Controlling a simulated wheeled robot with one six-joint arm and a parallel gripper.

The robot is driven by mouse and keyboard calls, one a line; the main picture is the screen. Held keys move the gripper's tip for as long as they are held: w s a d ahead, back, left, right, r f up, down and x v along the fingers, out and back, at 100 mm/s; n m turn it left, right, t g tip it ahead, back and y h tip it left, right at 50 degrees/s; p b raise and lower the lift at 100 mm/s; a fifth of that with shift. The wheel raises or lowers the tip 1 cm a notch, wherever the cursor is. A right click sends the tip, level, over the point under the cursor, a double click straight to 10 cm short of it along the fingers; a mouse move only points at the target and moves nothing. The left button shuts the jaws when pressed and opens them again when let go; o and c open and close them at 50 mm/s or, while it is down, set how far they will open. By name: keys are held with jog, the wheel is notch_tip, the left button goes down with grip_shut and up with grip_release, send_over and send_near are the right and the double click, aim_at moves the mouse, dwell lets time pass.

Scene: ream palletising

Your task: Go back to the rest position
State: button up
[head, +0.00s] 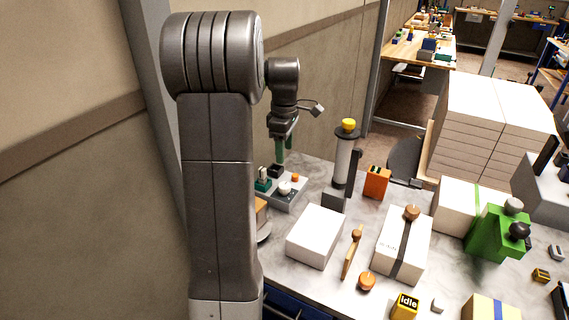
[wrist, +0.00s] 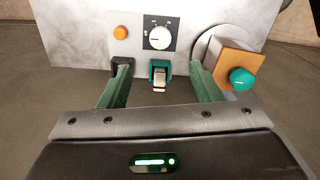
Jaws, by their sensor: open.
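My gripper (head: 284,152) reaches over the left back part of the marble table (head: 310,172), above a grey control panel (head: 287,192). In the wrist view my gripper (wrist: 165,82) has its two green fingers apart with nothing held between them. Ahead of the fingers lie a teal switch with a metal lever (wrist: 160,74), a white dial (wrist: 160,38) and an orange button (wrist: 120,32). The fingers look apart from the switch, but the exact gap is hard to tell.
A white ream (head: 315,235), a strapped ream (head: 402,243), a green block (head: 497,232) and an orange box (head: 376,182) stand on the table. A cylinder with a yellow top (head: 346,160) stands right of my gripper. Stacked reams (head: 490,125) are behind. A wall (head: 80,160) is at left.

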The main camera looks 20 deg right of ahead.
aim_at(285, 185)
jog(key=shift+r, duration=0.8)
jog(key=shift+f, duration=0.15)
notch_tip(285, 185, down, 14)
jog(key=shift+r+p, duration=0.15)
jog(key=shift+p, duration=0.2)
